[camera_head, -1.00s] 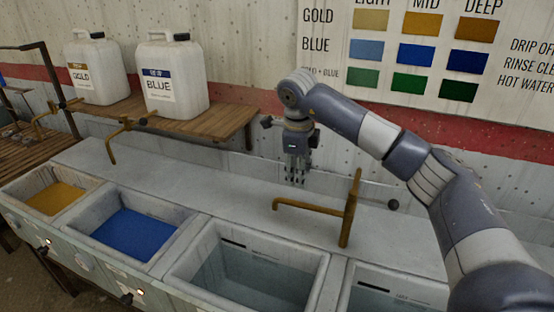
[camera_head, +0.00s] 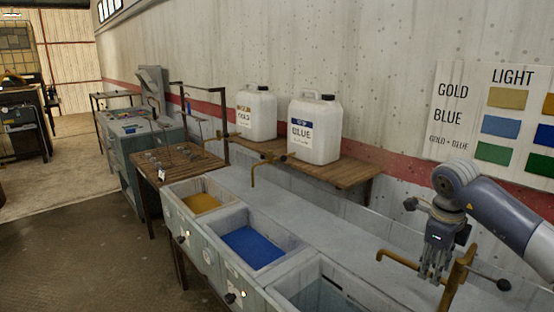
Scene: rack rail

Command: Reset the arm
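My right arm comes in from the right. Its grey gripper (camera_head: 434,268) points down above the trough ledge, close to a brass tap (camera_head: 459,276) at the right; the view does not show whether they touch. No held object shows, and the finger gap is too small to judge. My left gripper is out of view.
The trough has a gold-filled basin (camera_head: 201,202), a blue-filled basin (camera_head: 250,247) and a third basin (camera_head: 318,292). Jugs marked gold (camera_head: 257,116) and blue (camera_head: 315,130) stand on a wooden shelf (camera_head: 345,170). Open floor (camera_head: 70,205) lies at left.

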